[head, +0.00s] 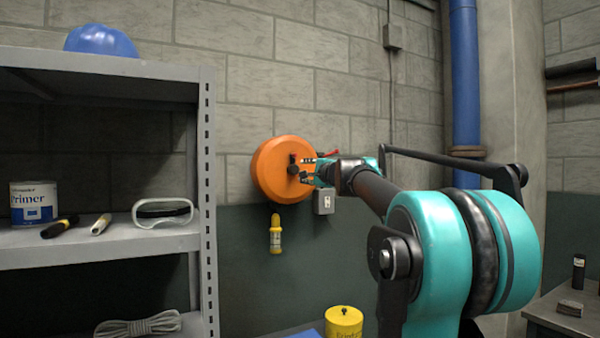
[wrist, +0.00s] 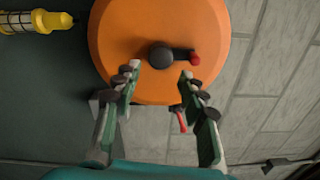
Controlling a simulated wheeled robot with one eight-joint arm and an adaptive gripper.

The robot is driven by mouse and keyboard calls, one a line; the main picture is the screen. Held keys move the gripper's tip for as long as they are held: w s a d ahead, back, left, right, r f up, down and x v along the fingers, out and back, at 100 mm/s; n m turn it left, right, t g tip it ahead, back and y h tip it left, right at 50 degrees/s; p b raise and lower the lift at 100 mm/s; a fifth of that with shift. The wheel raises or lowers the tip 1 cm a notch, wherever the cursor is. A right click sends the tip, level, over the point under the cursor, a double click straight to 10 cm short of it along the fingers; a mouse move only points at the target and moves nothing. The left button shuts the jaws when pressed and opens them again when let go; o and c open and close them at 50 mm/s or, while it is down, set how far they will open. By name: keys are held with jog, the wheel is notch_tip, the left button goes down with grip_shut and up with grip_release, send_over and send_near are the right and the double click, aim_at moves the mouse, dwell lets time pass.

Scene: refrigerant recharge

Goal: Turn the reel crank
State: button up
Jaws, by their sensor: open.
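The orange reel (head: 268,170) is mounted on the block wall, right of the shelf; it also fills the upper middle of the wrist view (wrist: 115,35). On its face is a dark crank with a round hub (wrist: 160,55) and a short arm ending in a red knob (wrist: 195,58). My gripper (head: 306,170) is in front of the reel. In the wrist view my gripper (wrist: 160,72) is open and empty, its fingertips just short of the crank, the hub and arm lying between their lines. Contact with the crank does not show.
A yellow work lamp (head: 275,234) hangs below the reel. A grey wall box (head: 324,201) and a red lever (wrist: 181,122) sit close by the reel. A grey metal shelf (head: 207,190) stands at left, and a yellow canister (head: 344,324) is below.

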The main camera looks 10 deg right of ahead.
jog(key=v, duration=0.6)
jog(key=shift+s+d, duration=0.1)
jog(key=shift+s, duration=0.05)
jog(key=s+a+f+n+g, duration=0.2)
jog(key=s+a+f+n, duration=0.15)
jog(key=f, duration=0.75)
jog(key=s+a+f+n+g+y, duration=0.1)
jog(key=s+a+f+n+g, duration=0.25)
jog(key=f, duration=0.65)
jog(key=s+a+f+n+g, duration=0.2)
jog(key=s+f+n, duration=0.15)
jog(key=f, duration=0.75)
jog(key=s+d+f+n+g+h, duration=0.2)
jog(key=s+d+f+n+h, duration=0.1)
jog(key=s+f, duration=0.9)
jog(key=s+d+f+n+g+h, duration=0.3)
jog(key=s+d+f, duration=0.2)
jog(key=s+f, duration=0.8)
notch_tip(320, 180, down, 4)
jog(key=shift+r+g+h, duration=0.15)
jog(key=shift+g+h, duration=0.15)
jog(key=shift+g, duration=0.05)
